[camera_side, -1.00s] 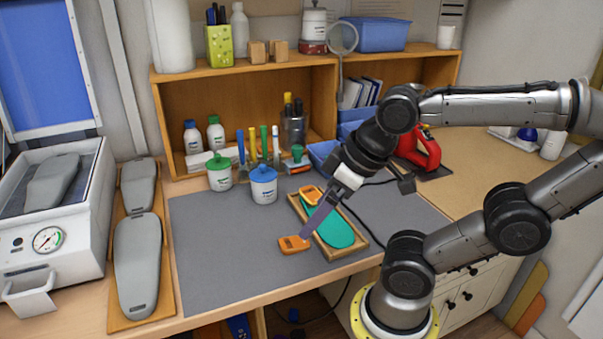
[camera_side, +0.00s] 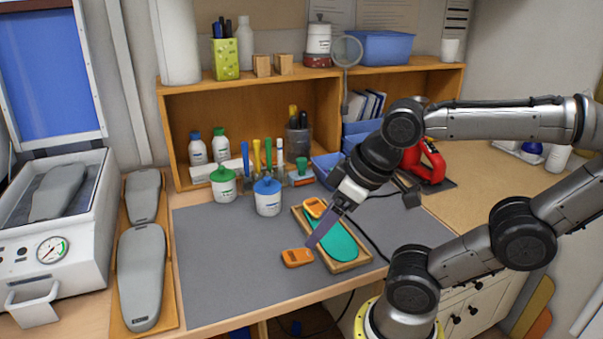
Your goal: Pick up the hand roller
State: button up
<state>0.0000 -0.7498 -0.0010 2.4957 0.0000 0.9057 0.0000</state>
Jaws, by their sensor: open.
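My gripper (camera_side: 316,240) points down over the front middle of the grey mat, with its long purplish fingers seen almost edge-on, so the gap between them is hard to see. It is open and holds nothing that I can see. I cannot identify the hand roller for certain. A small tool with a green part and a reddish handle (camera_side: 302,181) lies at the back of the mat, behind my gripper, and may be it. An orange device (camera_side: 297,257) lies on the mat just left of the fingertips. Another orange device (camera_side: 315,207) is at the back end of the wooden tray.
The wooden tray (camera_side: 351,266) holding a green insole is just right of the fingertips. White jars with green (camera_side: 223,189) and blue (camera_side: 267,202) lids stand behind. Grey foot forms (camera_side: 141,270) lie at left. The front left mat is clear.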

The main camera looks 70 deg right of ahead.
notch_tip(320, 180, up, 6)
jog(key=w+d+r+m+g+h, duration=0.1)
jog(key=w+d+r+m, duration=0.25)
jog(key=w, duration=0.25)
jog(key=w+d+r+m+g, duration=0.1)
jog(key=w+d+r+m, duration=0.2)
jog(key=w+d, duration=0.25)
jog(key=m+g+y, duration=0.1)
jog(key=m+g, duration=0.3)
jog(key=m, duration=0.7)
send_over(302, 159)
notch_tip(302, 159, down, 8)
jog(key=f, duration=1)
jog(key=shift+s+d+f, duration=0.1)
jog(key=shift+s, duration=0.15)
jog(key=f, duration=0.6)
jog(key=shift+w+f, duration=0.3)
jog(key=shift+w, duration=0.05)
